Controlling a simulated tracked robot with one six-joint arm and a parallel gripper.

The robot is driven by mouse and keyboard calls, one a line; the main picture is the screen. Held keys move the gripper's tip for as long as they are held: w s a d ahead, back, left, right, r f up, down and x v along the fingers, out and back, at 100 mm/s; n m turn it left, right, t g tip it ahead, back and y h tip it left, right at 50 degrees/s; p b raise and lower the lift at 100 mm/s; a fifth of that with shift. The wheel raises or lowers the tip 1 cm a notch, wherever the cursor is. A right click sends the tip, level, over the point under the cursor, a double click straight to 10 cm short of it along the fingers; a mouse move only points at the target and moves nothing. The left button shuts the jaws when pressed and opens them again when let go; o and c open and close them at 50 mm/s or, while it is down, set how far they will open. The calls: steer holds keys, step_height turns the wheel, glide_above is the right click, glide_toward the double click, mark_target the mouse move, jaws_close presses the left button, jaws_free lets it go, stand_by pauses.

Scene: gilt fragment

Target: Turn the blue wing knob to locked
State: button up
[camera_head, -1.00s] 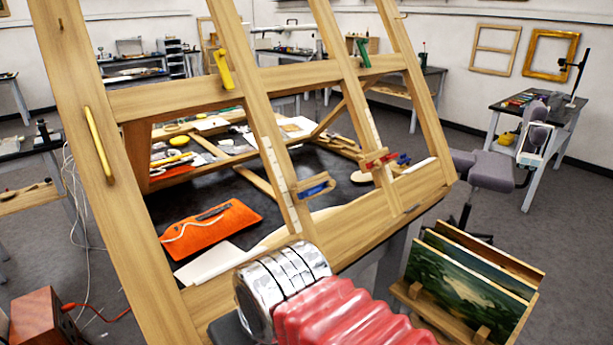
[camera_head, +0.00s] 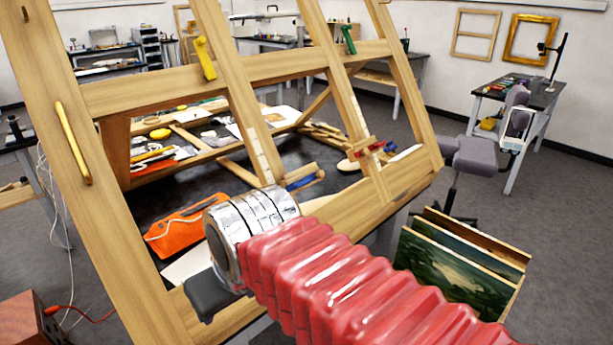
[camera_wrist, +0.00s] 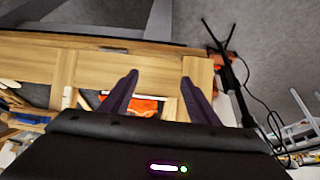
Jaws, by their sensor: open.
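The blue wing knob (camera_head: 302,182) sits on a small wooden block low on a middle upright of the wooden easel frame (camera_head: 265,70) in the head view. My wrist now stands just in front of it and to its lower left, close to it in the picture. The knob's pointer and any locked mark are too small to read.
A red knob (camera_head: 368,148), a yellow knob (camera_head: 205,58) and a green knob (camera_head: 348,38) are also on the frame. An orange pouch (camera_head: 183,230) lies on the dark table behind. Framed paintings (camera_head: 455,275) stand at lower right.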

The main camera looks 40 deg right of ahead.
steer(key=w+d+r, duration=0.5)
steer(key=d+r, duration=0.1)
glide_toward(304, 181)
steer(key=w+r+v, duration=0.1)
steer(key=v, duration=0.5)
steer(key=shift+w+d+f+g, duration=0.2)
steer(key=shift+f+g, duration=0.2)
steer(key=shift+f, duration=0.05)
steer(key=shift+f, duration=0.1)
steer(key=x, duration=1.3)
steer(key=shift+w+a+f, duration=0.1)
steer(key=shift+a+f, duration=0.15)
steer(key=shift+f, duration=0.05)
steer(key=shift+c, duration=0.6)
steer(key=c, duration=0.9)
